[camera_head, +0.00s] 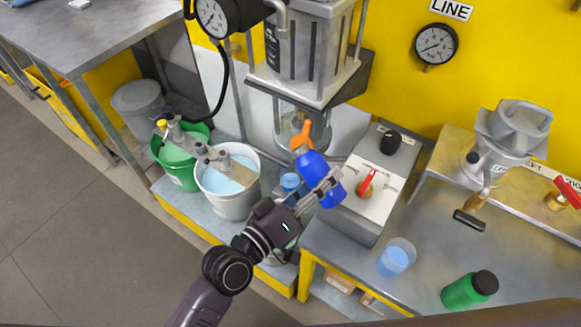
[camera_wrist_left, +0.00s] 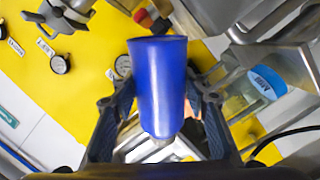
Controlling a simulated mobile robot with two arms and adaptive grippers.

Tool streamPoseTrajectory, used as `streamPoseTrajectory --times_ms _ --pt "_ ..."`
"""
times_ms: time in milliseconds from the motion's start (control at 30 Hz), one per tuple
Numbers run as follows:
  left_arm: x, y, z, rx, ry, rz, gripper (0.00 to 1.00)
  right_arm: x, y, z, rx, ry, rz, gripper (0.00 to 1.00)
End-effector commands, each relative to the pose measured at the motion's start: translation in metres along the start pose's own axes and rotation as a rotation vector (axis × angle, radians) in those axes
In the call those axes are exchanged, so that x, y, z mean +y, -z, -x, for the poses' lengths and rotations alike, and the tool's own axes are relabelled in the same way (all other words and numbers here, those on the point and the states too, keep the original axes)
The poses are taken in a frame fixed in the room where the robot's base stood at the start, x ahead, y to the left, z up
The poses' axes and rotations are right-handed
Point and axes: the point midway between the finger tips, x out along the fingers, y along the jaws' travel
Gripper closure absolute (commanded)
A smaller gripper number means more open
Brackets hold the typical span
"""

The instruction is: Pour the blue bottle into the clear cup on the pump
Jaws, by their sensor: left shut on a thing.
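The blue bottle (camera_head: 312,165) with an orange nozzle is tilted in the head view, its nozzle towards the upper left. My left gripper (camera_head: 318,192) is shut on its lower body. In the left wrist view the bottle (camera_wrist_left: 160,88) sits between both fingers. A clear vessel (camera_head: 290,122) stands under the pump (camera_head: 305,50), just behind the nozzle; its rim is partly hidden, and I cannot tell whether nozzle and vessel touch. Another clear cup (camera_head: 397,257) with blue liquid stands on the bench. My right gripper is not in view.
A white bucket (camera_head: 228,203) and a green bucket (camera_head: 172,172) stand left of the bottle. A grey control box (camera_head: 350,215) with a red lever is close on the right. A green bottle (camera_head: 465,292) lies at the lower right. The floor at left is clear.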

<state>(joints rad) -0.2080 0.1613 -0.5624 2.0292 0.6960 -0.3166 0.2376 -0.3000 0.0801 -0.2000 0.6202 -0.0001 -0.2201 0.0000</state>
Motion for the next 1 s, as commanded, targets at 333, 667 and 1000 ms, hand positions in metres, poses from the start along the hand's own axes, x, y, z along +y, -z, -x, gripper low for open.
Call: streamPoseTrajectory --times_ms 333,667,1000 --pt "0.0014 0.0002 -0.0001 0.001 -0.002 0.022 0.91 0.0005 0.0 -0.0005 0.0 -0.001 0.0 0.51" --pt "0.0016 -0.0007 -0.0001 0.0 -0.002 0.042 0.91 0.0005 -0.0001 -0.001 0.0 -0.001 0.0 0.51" --pt "0.0016 -0.0014 0.0 -0.002 -0.002 0.062 0.91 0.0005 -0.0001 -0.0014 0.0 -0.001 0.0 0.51"
